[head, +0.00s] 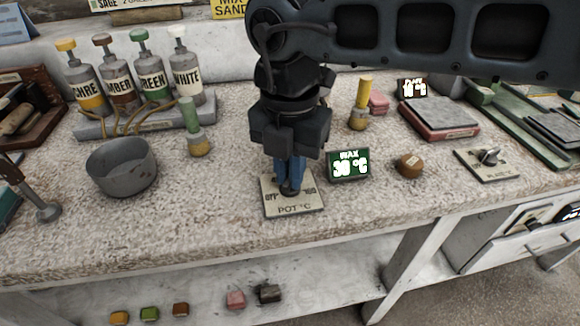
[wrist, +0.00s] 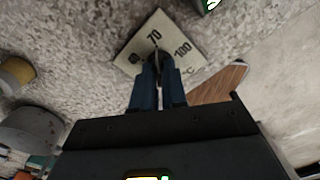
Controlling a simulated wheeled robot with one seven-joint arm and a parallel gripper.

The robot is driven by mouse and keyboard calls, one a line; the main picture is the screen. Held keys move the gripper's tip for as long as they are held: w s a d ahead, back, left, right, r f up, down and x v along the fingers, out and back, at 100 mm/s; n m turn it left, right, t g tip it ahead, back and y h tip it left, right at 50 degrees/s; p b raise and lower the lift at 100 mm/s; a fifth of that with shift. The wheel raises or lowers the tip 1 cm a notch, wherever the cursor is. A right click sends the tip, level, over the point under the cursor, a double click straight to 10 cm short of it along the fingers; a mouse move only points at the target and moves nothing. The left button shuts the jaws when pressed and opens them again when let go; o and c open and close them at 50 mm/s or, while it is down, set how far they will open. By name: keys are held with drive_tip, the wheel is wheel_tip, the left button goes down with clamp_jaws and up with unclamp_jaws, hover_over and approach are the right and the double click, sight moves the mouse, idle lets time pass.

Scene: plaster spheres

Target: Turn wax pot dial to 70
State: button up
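The wax pot dial is a small dark knob (head: 289,189) on a cream plate (head: 309,204) lettered "POT °C", near the bench's front edge. In the wrist view the plate (wrist: 130,66) shows 70 and 100, and the narrow knob (wrist: 157,57) has its visible end toward the 70. My gripper (head: 290,187) points down over the dial. Its blue fingers, also in the wrist view (wrist: 158,68), are close together with the knob between them and appear shut on it. They hide much of the dial. The green wax display (head: 349,166) appears to read 30 °C.
A grey pot (head: 121,168) and a green-topped brush (head: 194,130) stand left of the dial. A round brown knob (head: 410,165) and another dial plate (head: 488,160) lie to the right. Labelled bottles (head: 116,80) stand behind. The bench front beside the plate is clear.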

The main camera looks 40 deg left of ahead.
drive_tip(key=o, duration=0.4)
drive_tip(key=shift+o, duration=0.2)
wheel_tip(320, 180, up, 8)
drive_tip(key=shift+f, duration=0.1)
idle(0.6)
